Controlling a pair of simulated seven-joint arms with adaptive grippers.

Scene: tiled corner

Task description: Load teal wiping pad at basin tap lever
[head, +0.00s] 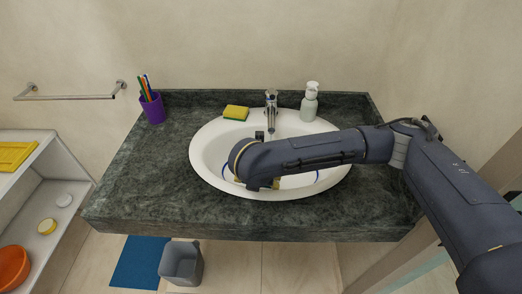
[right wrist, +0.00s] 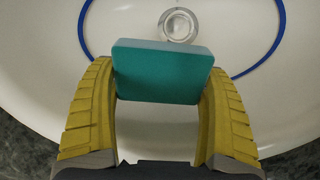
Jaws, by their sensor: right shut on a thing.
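The teal wiping pad (right wrist: 162,72) is held between the two yellow fingers of my right gripper (right wrist: 161,88), which is shut on it, in the right wrist view. The gripper is over the white basin (head: 205,150). In the head view my right arm hides the pad and most of the gripper. The chrome basin tap (head: 271,113) stands at the basin's back rim, with its lever (head: 271,94) on top. The pad is apart from the tap. My left gripper is not in view.
A yellow-green sponge (head: 236,112) lies left of the tap, and a white soap bottle (head: 310,102) stands right of it. A purple cup (head: 152,108) with sticks is at the counter's back left. A blue ring (right wrist: 270,60) surrounds the drain (right wrist: 179,25). The left counter (head: 135,180) is clear.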

